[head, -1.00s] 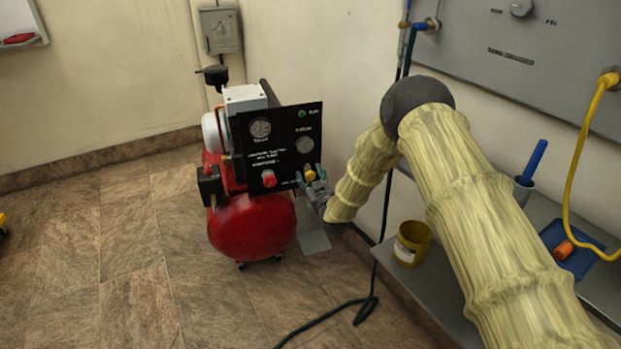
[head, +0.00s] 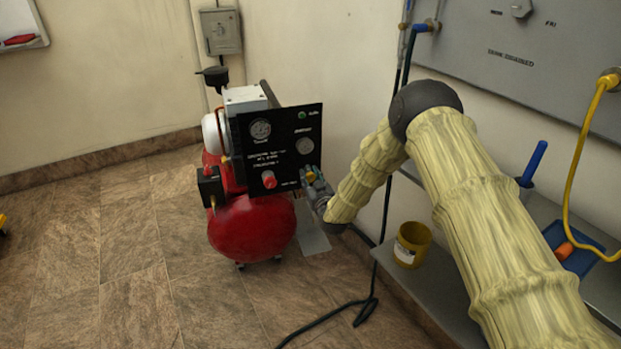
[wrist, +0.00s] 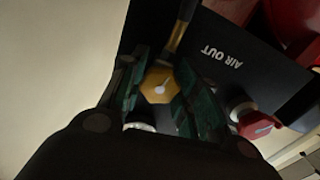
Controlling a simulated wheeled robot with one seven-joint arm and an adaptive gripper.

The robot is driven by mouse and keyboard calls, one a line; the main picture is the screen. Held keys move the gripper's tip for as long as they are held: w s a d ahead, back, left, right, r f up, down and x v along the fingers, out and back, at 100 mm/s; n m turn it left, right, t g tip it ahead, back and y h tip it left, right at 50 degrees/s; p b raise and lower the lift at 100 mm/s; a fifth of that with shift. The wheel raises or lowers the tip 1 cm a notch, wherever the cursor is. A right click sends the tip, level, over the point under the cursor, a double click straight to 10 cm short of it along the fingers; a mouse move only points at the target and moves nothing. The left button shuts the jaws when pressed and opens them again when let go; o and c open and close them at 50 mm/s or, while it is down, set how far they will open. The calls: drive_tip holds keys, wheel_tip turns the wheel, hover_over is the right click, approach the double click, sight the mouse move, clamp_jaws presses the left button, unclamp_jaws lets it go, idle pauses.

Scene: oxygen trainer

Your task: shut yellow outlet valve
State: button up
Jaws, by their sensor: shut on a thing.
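The yellow outlet valve (wrist: 159,84) is a faceted knob with a pale pointer mark on the black panel (head: 283,128) of the red compressor. In the wrist view it sits between the two green-padded fingers of my gripper (wrist: 158,93), near the words "AIR OUT". In the head view my gripper (head: 313,178) is at the panel's lower right corner, shut on the valve, with only a bit of yellow showing. The red knob (head: 269,180) is left of it in the head view and also shows in the wrist view (wrist: 252,120).
The red compressor tank (head: 250,228) stands on the tiled floor below the panel. A grey shelf (head: 440,300) with a yellow cup (head: 411,244) and a blue tray (head: 590,262) is at the right. A black cable (head: 335,308) lies on the floor.

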drive_tip(key=shift+m, duration=0.7)
drive_tip(key=o, duration=1)
drive_tip(key=shift+s+d, duration=0.1)
drive_tip(key=v, duration=1.1)
drive_tip(key=shift+s+d, duration=0.1)
drive_tip(key=shift+s, duration=0.25)
